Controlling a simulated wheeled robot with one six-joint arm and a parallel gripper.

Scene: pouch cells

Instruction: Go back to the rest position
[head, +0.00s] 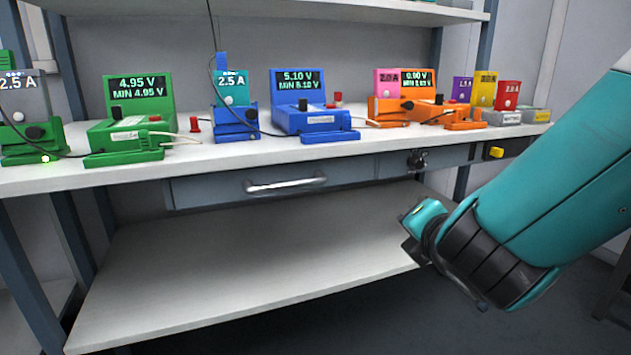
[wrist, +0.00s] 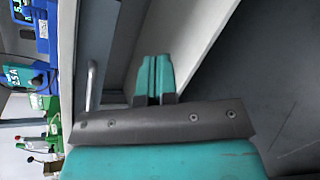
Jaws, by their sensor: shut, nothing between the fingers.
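My gripper (wrist: 155,58) shows in the wrist view as two teal fingers pressed together, shut with nothing between them. In the head view my teal arm comes in from the right, and its end hangs in front of the bench, below the tabletop and apart from it. The fingertips cannot be made out clearly in the head view. On the bench (head: 215,155) stand a green meter unit (head: 140,92), a blue meter unit (head: 298,90) and an orange meter unit (head: 417,82), with displays reading 4.95 V, 5.10 V and 0.00 V.
A drawer with a metal handle (head: 285,184) is closed under the tabletop. A lower shelf (head: 240,270) is empty. Purple, yellow and red (head: 508,95) pouch-like blocks stand at the bench's right end. Cables lie among the units. Open floor lies in front of the bench.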

